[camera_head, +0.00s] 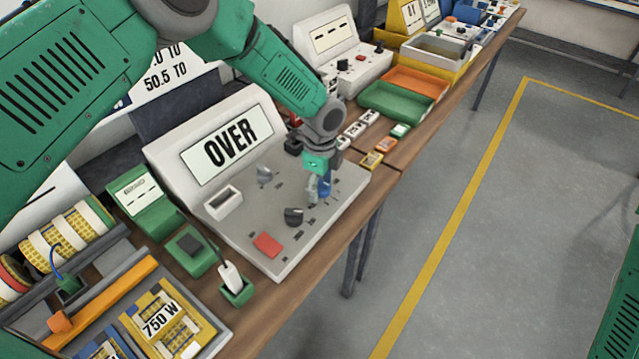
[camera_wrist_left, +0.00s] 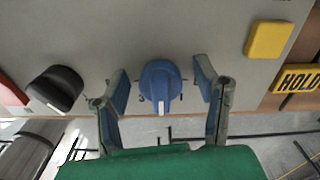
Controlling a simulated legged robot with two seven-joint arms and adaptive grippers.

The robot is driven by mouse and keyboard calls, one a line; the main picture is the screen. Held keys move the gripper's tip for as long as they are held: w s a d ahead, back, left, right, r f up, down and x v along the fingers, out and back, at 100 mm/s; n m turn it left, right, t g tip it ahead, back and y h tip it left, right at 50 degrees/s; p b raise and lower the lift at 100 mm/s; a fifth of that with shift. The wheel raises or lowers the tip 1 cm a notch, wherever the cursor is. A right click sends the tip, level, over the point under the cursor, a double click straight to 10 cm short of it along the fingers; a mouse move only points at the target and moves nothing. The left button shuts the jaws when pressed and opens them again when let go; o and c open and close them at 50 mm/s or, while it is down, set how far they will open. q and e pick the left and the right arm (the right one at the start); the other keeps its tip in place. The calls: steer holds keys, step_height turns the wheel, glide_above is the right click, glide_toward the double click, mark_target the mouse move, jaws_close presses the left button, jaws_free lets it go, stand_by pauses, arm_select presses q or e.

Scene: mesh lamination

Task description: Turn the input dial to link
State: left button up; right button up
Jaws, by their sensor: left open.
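A grey console (camera_head: 240,215) with a sloped screen reading "OVER" (camera_head: 226,144) stands on the bench. A blue dial (camera_wrist_left: 160,82) sits on its panel with its pointer toward the lower edge of the left wrist view. My left gripper (camera_head: 318,192) is over the panel's right part. In the left wrist view my left gripper (camera_wrist_left: 163,95) is open, with one finger on each side of the blue dial and gaps showing. A black dial (camera_head: 293,216) is beside it, also in the left wrist view (camera_wrist_left: 56,88). No dial label is readable. My right gripper is out of view.
A red button (camera_head: 267,245) and a yellow button (camera_wrist_left: 268,39) are on the panel. A yellow "HOLD" tag (camera_wrist_left: 298,79) lies beside the console. Green (camera_head: 396,104) and orange (camera_head: 416,82) trays stand farther back.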

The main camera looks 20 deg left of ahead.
arm_select(q)
steer(key=shift+d+r, duration=0.1)
steer(key=shift+d, duration=0.25)
steer(key=shift+c, duration=1.3)
steer(key=shift+d+r, duration=0.1)
steer(key=shift+d, duration=0.3)
steer(key=c, duration=0.9)
steer(key=shift+a, duration=0.4)
steer(key=shift+a+n, duration=0.15)
steer(key=shift+n, duration=0.25)
steer(key=shift+n+b, duration=0.45)
steer(key=shift+n, duration=0.65)
steer(key=n+b, duration=0.1)
steer(key=n, duration=0.4)
steer(key=shift+w, duration=0.1)
steer(key=n, duration=0.6)
steer(key=shift+n+b, duration=0.3)
steer(key=shift+n, duration=0.7)
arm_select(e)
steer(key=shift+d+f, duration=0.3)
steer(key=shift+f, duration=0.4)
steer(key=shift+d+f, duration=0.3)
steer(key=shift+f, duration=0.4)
arm_select(q)
steer(key=shift+s+f, duration=0.2)
steer(key=shift+s, duration=0.05)
